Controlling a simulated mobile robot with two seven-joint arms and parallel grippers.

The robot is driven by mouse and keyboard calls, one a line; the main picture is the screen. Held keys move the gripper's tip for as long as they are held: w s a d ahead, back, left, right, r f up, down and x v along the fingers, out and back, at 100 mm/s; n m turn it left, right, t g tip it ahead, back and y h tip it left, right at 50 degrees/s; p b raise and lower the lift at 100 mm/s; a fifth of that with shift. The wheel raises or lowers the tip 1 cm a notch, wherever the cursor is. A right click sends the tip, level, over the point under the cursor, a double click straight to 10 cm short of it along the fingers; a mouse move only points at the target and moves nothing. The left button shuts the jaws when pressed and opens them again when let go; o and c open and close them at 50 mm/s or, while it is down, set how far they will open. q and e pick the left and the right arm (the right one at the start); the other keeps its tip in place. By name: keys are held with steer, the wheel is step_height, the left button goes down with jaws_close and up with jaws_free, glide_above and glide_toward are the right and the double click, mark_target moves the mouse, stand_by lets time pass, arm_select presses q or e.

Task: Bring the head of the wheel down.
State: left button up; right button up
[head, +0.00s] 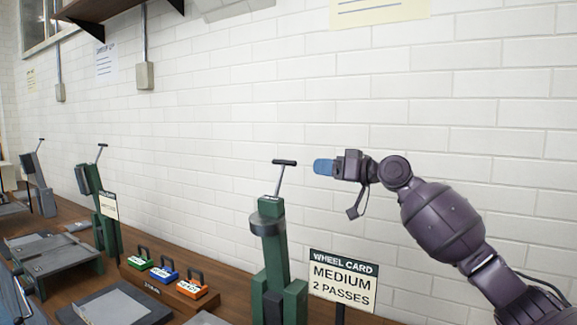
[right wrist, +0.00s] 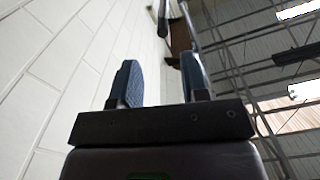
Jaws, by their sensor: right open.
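A green wheel stand (head: 272,250) rises from the bench near the middle of the head view. A thin metal rod with a dark T-handle (head: 284,162) sticks up from its top, leaning slightly right. My right gripper (head: 322,167) is just right of the T-handle, at about its height, apart from it, with blue fingertips pointing left. In the right wrist view its two fingers (right wrist: 160,85) are spread with nothing between them. A dark bar beyond them, near the top, may be part of the handle. My left gripper is not in view.
A "Wheel Card" sign (head: 343,282) reading "Medium, 2 passes" stands right of the stand. Green, blue and orange blocks (head: 165,272) sit in a row on the wooden bench to the left. Other green machines (head: 106,215) stand further left. A white brick wall (head: 460,90) is behind.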

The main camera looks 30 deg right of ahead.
mark_target(296, 163)
steer(key=x, duration=1)
steer(key=shift+w+a+r, duration=0.2)
steer(key=shift+a+r, duration=0.05)
jaws_close()
